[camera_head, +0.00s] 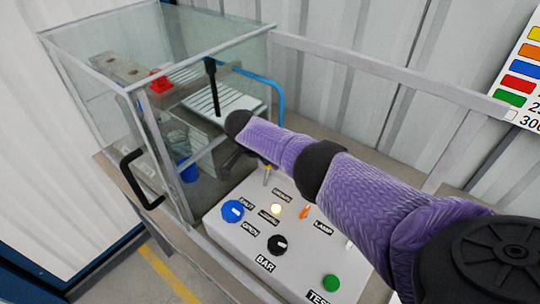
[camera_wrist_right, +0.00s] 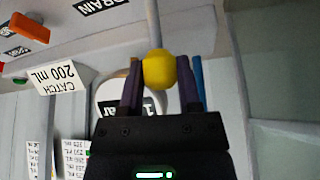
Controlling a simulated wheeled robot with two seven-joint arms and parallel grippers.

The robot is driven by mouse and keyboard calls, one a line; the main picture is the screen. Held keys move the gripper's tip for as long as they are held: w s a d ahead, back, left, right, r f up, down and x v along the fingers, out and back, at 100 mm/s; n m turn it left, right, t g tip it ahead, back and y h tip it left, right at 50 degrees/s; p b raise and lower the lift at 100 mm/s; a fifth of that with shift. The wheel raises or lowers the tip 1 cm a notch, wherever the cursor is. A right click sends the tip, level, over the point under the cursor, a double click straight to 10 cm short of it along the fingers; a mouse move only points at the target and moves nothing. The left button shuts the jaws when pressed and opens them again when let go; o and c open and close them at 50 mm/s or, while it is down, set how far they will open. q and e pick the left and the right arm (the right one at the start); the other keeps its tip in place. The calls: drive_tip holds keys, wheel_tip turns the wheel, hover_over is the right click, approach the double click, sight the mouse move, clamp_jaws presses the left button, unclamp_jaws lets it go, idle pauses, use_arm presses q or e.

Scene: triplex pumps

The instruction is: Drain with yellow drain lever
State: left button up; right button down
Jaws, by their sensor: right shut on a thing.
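The yellow drain lever has a round yellow knob (camera_wrist_right: 159,69) on a thin grey shaft. In the right wrist view the knob sits between the two fingers of my right gripper (camera_wrist_right: 160,85), which is shut on it. In the head view my right gripper (camera_head: 248,160) is dark and partly hidden behind my purple arm. A DRAIN label (camera_wrist_right: 100,8) lies near the shaft in the wrist view. My left gripper is not in view.
The panel carries a blue knob (camera_head: 232,211), a black knob (camera_head: 277,244), a green button (camera_head: 331,283), an orange switch (camera_head: 305,212) and a lit lamp (camera_head: 276,208). A glass enclosure (camera_head: 100,70) with a black handle (camera_head: 138,180) stands left. A metal rail (camera_head: 390,75) runs behind.

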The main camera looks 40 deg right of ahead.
sight(268, 169)
drive_tip(key=shift+s+a+r+h+p, duration=0.25)
drive_tip(key=shift+a+h+p, duration=0.3)
drive_tip(key=shift+h+p, duration=0.2)
drive_tip(key=shift+a+f+t+h+p, duration=0.15)
drive_tip(key=shift+a+t+h+p, duration=0.15)
drive_tip(key=shift+a+h, duration=0.3)
drive_tip(key=shift+s+a+f+t+h+b, duration=0.15)
drive_tip(key=shift+a+t+h+b, duration=0.1)
drive_tip(key=shift+a+h, duration=0.25)
drive_tip(key=shift+s+a+f+t+h+b, duration=0.15)
drive_tip(key=shift+a+h+b, duration=0.15)
drive_tip(key=shift+h, duration=0.35)
drive_tip(key=shift+s+a+h, duration=0.1)
drive_tip(key=shift+a+h, duration=0.25)
drive_tip(key=shift+h, duration=0.15)
drive_tip(key=shift+b, duration=0.3)
drive_tip(key=shift+r, duration=0.1)
drive_tip(key=c, duration=0.6)
unclamp_jaws()
drive_tip(key=shift+o, duration=1.5)
